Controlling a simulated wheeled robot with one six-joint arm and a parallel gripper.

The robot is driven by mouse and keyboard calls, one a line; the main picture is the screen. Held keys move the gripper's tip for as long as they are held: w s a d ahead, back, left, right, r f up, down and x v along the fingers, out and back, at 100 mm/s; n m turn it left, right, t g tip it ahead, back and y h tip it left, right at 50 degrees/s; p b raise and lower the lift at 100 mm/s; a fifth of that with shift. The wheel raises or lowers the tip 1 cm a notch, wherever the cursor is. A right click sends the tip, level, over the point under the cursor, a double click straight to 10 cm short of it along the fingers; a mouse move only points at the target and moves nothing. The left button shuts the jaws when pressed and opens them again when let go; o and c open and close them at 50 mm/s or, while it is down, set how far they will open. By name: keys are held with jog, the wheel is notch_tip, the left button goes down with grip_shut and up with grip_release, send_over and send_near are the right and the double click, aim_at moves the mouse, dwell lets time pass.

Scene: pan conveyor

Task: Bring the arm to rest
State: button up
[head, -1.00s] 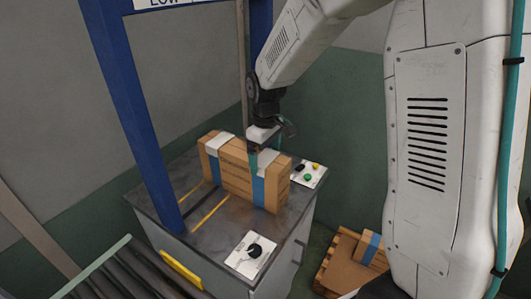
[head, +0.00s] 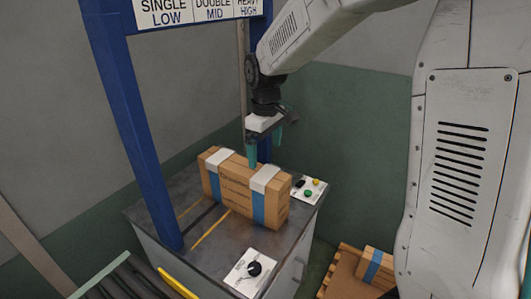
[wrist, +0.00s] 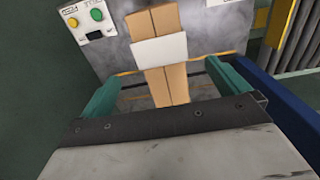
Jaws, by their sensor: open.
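My gripper (head: 266,148) hangs from my arm just above the cardboard box on the machine table, its teal fingers apart and nothing between them. In the wrist view the teal fingers (wrist: 160,88) are spread wide, with the box (wrist: 165,85) below and between them in the picture. The cardboard box (head: 232,192) stands upright on the grey table, with white tape pieces on its top edge and blue strips on its side. My arm reaches in from the upper right.
The grey table (head: 205,258) carries a button panel (head: 308,188) and a dial panel (head: 250,270). A blue frame (head: 135,130) with a sign rises around it. A roller conveyor (head: 120,284) is at lower left. Another box (head: 376,268) sits on a pallet at lower right.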

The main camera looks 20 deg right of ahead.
jog(key=shift+s, duration=0.1)
dwell(0.3)
jog(key=s, duration=0.1)
jog(key=s+m, duration=0.1)
jog(key=s+m+g, duration=0.1)
jog(key=s, duration=0.1)
jog(key=shift+s+d+f, duration=0.1)
jog(key=shift+d+f, duration=0.1)
jog(key=shift+f, duration=0.2)
jog(key=s+d+r+m+t, duration=0.1)
jog(key=s+r, duration=0.3)
jog(key=s, duration=0.9)
jog(key=s+d+r+m+t, duration=0.1)
jog(key=s+r+m, duration=0.3)
jog(key=s, duration=0.8)
jog(key=shift+s+d+r, duration=0.15)
jog(key=shift+s+d, duration=0.2)
